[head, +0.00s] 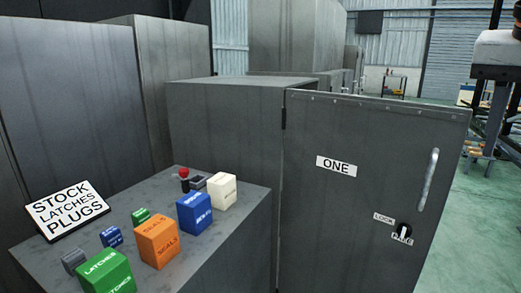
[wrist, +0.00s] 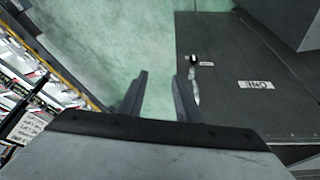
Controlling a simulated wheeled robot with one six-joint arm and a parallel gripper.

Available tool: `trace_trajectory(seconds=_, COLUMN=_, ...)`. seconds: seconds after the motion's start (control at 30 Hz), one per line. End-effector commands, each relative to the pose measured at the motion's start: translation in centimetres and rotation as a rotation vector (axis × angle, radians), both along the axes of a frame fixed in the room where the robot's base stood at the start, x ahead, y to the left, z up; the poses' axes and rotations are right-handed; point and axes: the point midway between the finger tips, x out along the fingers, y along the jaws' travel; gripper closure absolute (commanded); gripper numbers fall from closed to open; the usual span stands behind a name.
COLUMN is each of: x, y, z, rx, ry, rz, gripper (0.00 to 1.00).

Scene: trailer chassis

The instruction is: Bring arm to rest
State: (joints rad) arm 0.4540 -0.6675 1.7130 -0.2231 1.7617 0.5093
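My gripper (wrist: 160,78) shows in the wrist view with its two dark fingers apart and nothing seen between them. The grey door marked ONE (head: 365,200) fills the right of the head view, and shows upside down in the wrist view (wrist: 235,100). Its pale handle (head: 428,180) appears just past the right fingertip in the wrist view (wrist: 194,88); the head view shows no gripper on it. A dark knob (head: 402,232) with a white pointer sits beside LOCK and FREE labels. I cannot identify my arm in the head view.
A grey bench (head: 215,240) bears a STOCK LATCHES PLUGS sign (head: 66,210), a green latches box (head: 105,273), an orange seals box (head: 156,241), a blue box (head: 194,212) and a white box (head: 221,190). Shelving (wrist: 40,85) lies left in the wrist view.

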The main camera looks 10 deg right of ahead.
Motion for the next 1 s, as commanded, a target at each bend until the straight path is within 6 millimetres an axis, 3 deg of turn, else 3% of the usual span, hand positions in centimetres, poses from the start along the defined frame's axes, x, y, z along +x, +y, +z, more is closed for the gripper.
trace_trajectory(seconds=0.07, x=0.0, y=0.0, z=0.0, rx=0.0, ry=0.0, rz=0.0, gripper=0.69)
trace_trajectory(seconds=0.27, x=1.6, y=0.3, z=-2.4, rx=-0.001, ry=0.006, rz=0.086, gripper=0.69)
trace_trajectory(seconds=0.57, x=4.9, y=1.3, z=-7.9, rx=-0.003, ry=0.013, rz=0.27, gripper=0.69)
trace_trajectory(seconds=0.77, x=7.6, y=3.1, z=-14.2, rx=-0.002, ry=0.015, rz=0.459, gripper=0.69)
trace_trajectory(seconds=1.0, x=10.3, y=7.9, z=-26.6, rx=-0.001, ry=0.006, rz=0.798, gripper=0.69)
